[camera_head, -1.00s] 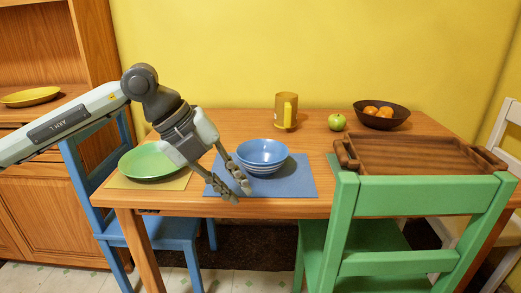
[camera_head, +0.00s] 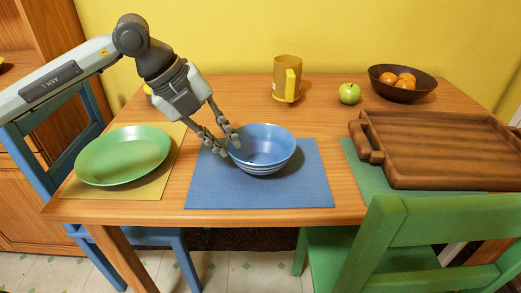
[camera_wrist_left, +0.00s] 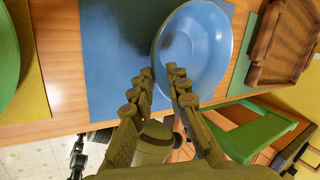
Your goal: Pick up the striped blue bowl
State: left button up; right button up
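The striped blue bowl (camera_head: 265,150) stands upright on the blue placemat (camera_head: 225,195) near the table's front edge. It is plain blue above, with pale stripes low on its outer wall. In the left wrist view the bowl (camera_wrist_left: 205,50) lies just ahead of the fingertips. My left gripper (camera_head: 228,144) is open at the bowl's left rim, with one finger outside the rim and the other over the bowl's inside. The left wrist view shows a gap between the fingertips (camera_wrist_left: 160,76); I cannot tell whether they touch the bowl.
A green plate (camera_head: 124,155) lies on a yellow mat to the left. A yellow mug (camera_head: 287,78), a green apple (camera_head: 349,93) and a dark fruit bowl (camera_head: 418,84) stand behind. A wooden tray (camera_head: 440,150) is at right; a green chair (camera_head: 435,225) stands in front.

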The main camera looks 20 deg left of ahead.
aim_at(260, 153)
pick_arm(q)
jog(key=x, duration=0.5)
jog(key=shift+s+f, duration=0.1)
jog(key=shift+f, duration=0.1)
jog(key=shift+a, duration=0.1)
grip_shut()
jog(key=shift+r, duration=0.1)
